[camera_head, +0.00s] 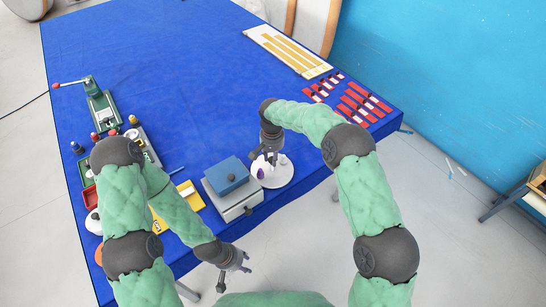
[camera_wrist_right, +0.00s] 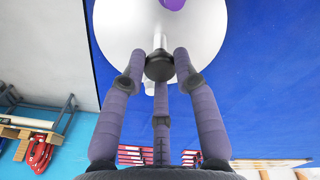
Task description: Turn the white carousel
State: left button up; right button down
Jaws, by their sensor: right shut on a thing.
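The white carousel (camera_head: 283,175) is a round white disc near the table's front edge. A purple piece (camera_head: 261,173) stands on it. In the right wrist view the white disc (camera_wrist_right: 115,28) fills the top, with part of the purple piece (camera_wrist_right: 173,4) at the upper edge. My right gripper (camera_head: 268,158) is over the disc. In the right wrist view its fingers (camera_wrist_right: 160,63) are shut on a dark knob (camera_wrist_right: 159,68) on a white post. My left gripper (camera_head: 236,266) is open and empty, low in front of the table and apart from the carousel.
A grey box with a blue top (camera_head: 227,176) stands just left of the carousel. A yellow tray (camera_head: 185,212) and a green device (camera_head: 103,108) are further left. Red pieces (camera_head: 362,100) and a cream board (camera_head: 287,51) lie at the right and back. The middle of the blue table (camera_head: 190,70) is clear.

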jog(key=c, duration=0.9)
grip_release()
jog(key=shift+c, duration=0.2)
notch_tip(320, 180, up, 12)
